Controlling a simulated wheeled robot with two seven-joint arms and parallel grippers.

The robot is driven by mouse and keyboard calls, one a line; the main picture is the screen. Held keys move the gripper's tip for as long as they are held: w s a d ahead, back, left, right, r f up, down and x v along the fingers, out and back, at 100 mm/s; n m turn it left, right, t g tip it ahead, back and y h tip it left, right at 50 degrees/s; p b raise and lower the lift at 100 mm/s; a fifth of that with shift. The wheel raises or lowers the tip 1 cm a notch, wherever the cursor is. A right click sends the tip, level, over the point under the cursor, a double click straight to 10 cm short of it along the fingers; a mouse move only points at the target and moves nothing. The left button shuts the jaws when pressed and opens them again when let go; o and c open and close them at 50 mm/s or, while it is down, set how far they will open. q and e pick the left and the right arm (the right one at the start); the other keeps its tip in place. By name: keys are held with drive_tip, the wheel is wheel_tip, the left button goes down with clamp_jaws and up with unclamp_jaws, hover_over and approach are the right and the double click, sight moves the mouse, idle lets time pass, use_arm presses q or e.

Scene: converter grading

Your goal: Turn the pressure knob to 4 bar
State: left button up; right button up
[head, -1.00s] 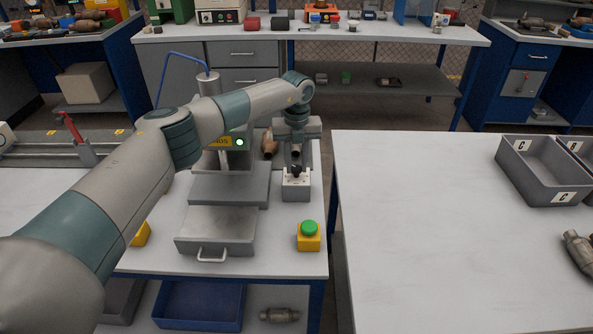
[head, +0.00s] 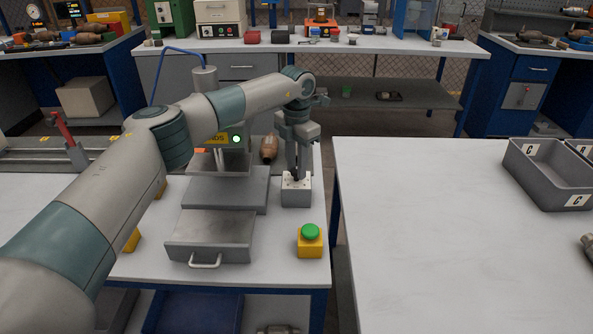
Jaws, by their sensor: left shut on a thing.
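The pressure knob (head: 296,177) is a small dark knob on top of a grey box (head: 296,194) with a light top plate, on the left table. My left gripper (head: 296,174) points straight down over the box and is shut on the knob. The fingers hide most of the knob, and I cannot read its scale or setting. My right gripper is not in the head view.
A grey press (head: 225,190) with a drawer stands left of the box, its indicator light lit. A green button on a yellow base (head: 310,240) is in front. A brown converter (head: 269,148) lies behind. The right table (head: 430,220) is mostly clear, with grey bins (head: 548,188).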

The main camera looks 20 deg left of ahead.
sight(296, 170)
use_arm(q)
drive_tip(key=m+b, duration=0.1)
drive_tip(key=m, duration=0.3)
drive_tip(key=shift+m, duration=0.3)
drive_tip(key=m+b, duration=0.1)
drive_tip(key=m, duration=0.2)
drive_tip(key=shift+r, duration=0.1)
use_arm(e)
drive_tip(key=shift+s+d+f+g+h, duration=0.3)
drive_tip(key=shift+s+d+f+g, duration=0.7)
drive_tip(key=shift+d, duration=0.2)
use_arm(q)
drive_tip(key=shift+m, duration=0.4)
drive_tip(key=o, duration=1.1)
drive_tip(key=shift+c, duration=0.2)
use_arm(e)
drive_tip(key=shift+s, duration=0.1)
use_arm(q)
drive_tip(key=shift+r, duration=0.55)
wheel_tip(296, 170, up, 16)
drive_tip(key=b, duration=0.2)
drive_tip(key=shift+r, duration=0.15)
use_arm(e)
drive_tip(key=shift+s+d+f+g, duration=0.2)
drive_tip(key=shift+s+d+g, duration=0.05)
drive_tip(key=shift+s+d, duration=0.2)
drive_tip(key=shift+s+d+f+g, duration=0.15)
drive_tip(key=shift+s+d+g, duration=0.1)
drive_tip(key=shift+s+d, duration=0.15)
